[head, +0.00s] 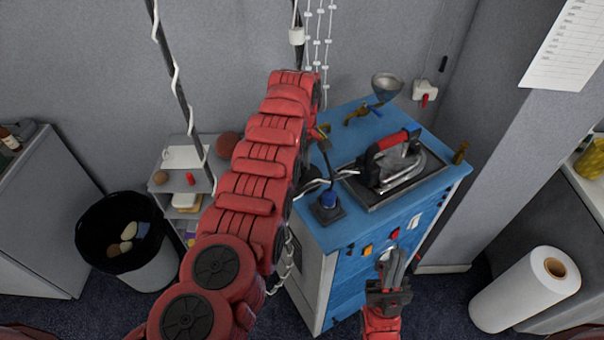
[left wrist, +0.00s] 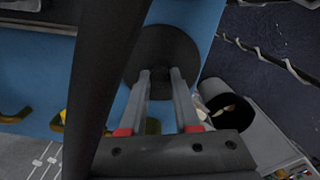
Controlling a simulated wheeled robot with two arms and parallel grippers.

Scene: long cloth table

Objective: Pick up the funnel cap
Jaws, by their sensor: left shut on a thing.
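In the left wrist view my left gripper (left wrist: 160,80) is shut on the middle of a dark round disc, which I take to be the funnel cap (left wrist: 182,50). The cap shows against the blue bench top, near its edge; I cannot tell whether it touches the bench. In the head view my red left arm hides this gripper and the cap. My right gripper (head: 392,262) is in front of the bench's drawer side, its fingers pointing up; their gap is unclear.
The blue bench (head: 400,225) carries a red-handled iron-like tool (head: 395,160), a black stand with a blue top (head: 328,207) and a grey funnel (head: 387,87) at the back. A black bin (head: 150,270) and a grey shelf (head: 183,183) stand left. A white roll (head: 510,295) lies right.

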